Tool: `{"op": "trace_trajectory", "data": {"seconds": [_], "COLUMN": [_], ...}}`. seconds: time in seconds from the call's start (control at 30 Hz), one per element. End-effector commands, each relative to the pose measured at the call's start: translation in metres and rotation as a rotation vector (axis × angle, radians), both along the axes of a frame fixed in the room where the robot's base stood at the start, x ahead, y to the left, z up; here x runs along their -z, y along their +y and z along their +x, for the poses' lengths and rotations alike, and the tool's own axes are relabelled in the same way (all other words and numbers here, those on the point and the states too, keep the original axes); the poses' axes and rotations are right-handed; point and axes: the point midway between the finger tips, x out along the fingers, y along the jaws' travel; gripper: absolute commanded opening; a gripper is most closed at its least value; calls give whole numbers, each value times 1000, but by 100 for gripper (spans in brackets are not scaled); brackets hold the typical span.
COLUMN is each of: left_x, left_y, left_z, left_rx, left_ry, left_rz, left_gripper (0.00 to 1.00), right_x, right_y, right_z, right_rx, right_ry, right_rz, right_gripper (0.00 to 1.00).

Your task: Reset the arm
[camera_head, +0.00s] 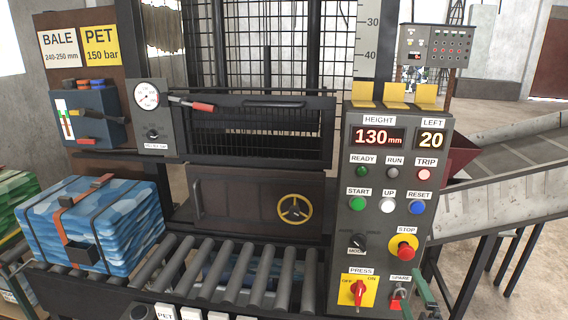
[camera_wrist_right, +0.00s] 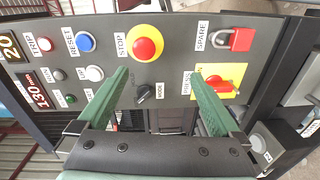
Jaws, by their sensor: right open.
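The control panel (camera_head: 383,222) shows HEIGHT 130 mm and LEFT 20. Its blue RESET button (camera_head: 417,207) sits below the TRIP lamp (camera_head: 425,175). RESET also shows in the right wrist view (camera_wrist_right: 85,42). The red STOP button (camera_head: 404,247) is lower, above the red PRESS switch (camera_head: 358,291) on its yellow plate. My right gripper (camera_head: 412,290) is open and empty at the panel's lower right. In the right wrist view its green fingers (camera_wrist_right: 160,73) are spread before the panel, with STOP beyond the gap. Contact cannot be told. My left gripper is not in view.
A blue wrapped bale (camera_head: 95,223) sits at the left of the roller conveyor (camera_head: 215,270). A gauge (camera_head: 150,105) and red-handled lever (camera_head: 200,106) stand beside the press cage. A yellow handwheel (camera_head: 295,209) is on the closed door. A chute (camera_head: 505,180) slopes at the right.

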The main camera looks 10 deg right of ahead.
Motion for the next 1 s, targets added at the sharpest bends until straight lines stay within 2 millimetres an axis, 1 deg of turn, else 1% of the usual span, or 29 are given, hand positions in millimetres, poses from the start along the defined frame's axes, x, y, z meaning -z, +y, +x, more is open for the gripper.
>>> {"op": "trace_trajectory", "data": {"seconds": [0.03,0.07,0.1,0.13,0.17,0.2,0.27,0.3,0.37,0.4,0.5,0.6,0.63,0.73,1.0], "left_x": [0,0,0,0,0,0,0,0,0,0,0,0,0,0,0], "left_y": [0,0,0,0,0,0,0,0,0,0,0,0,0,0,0], "left_z": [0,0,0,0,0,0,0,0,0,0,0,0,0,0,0], "left_rx": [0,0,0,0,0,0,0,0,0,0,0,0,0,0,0], "left_ry": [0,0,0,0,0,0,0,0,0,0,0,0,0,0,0], "left_rz": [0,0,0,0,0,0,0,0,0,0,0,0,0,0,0], "left_gripper": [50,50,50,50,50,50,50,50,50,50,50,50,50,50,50], "right_x": [23,38,59,76,93,116,146,163,186,198,220,231,233,235,235], "right_y": [10,17,27,36,46,59,78,90,107,117,138,151,153,157,157], "right_z": [-10,-18,-30,-40,-52,-70,-98,-117,-144,-162,-198,-220,-225,-231,-231], "right_rx": [-16,-24,-33,-36,-36,-31,-11,11,53,83,157,212,223,241,241], "right_ry": [39,62,100,132,166,213,283,327,391,428,503,545,553,565,564], "right_rz": [83,150,250,334,422,542,718,828,982,1073,1254,1363,1383,1416,1416], "right_gripper": [100,100,100,100,100,100,100,100,100,100,100,100,100,100,100]}}
